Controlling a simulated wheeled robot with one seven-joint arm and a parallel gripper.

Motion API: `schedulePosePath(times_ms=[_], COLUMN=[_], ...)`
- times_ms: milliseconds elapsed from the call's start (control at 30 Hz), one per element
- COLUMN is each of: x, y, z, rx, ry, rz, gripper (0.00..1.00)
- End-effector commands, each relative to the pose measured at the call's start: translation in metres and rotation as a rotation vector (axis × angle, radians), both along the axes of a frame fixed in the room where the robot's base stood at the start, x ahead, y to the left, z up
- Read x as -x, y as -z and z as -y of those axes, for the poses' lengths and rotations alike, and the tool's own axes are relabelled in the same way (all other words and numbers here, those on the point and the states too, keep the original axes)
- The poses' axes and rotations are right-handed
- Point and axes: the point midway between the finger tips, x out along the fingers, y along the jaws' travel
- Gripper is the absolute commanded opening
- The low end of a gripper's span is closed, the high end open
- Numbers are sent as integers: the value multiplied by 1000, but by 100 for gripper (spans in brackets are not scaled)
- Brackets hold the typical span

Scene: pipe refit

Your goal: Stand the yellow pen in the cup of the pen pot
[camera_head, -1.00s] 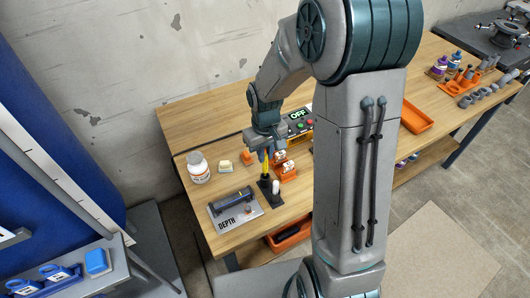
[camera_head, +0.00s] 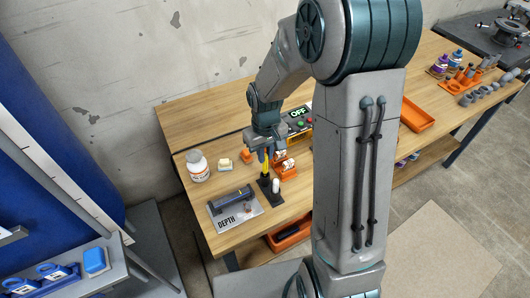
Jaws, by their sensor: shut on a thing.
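The yellow pen (camera_head: 265,169) is upright under my gripper (camera_head: 267,156), which is shut on its upper part. The dark pen pot (camera_head: 276,200) stands on the bench directly below, with a white object (camera_head: 276,186) upright in its right part. The pen's lower end meets or sits just above the pot's left, black cup (camera_head: 264,181). I cannot tell from this view how far it is inside.
A grey plate marked DEPTH (camera_head: 233,221) lies left of the pot. A white jar (camera_head: 197,167) and a pale block (camera_head: 225,164) stand behind it. Orange holders (camera_head: 286,170) stand close right of my gripper, with a control box (camera_head: 297,122) behind.

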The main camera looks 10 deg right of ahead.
Motion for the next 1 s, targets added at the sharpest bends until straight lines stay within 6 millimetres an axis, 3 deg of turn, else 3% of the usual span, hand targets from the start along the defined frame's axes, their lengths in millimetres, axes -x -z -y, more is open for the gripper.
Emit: schedulePosePath(times_ms=[600, 1000], x=[0, 0], y=[22, 22], z=[0, 0], rx=[0, 0], ry=[0, 0], rz=[0, 0], gripper=[0, 0])
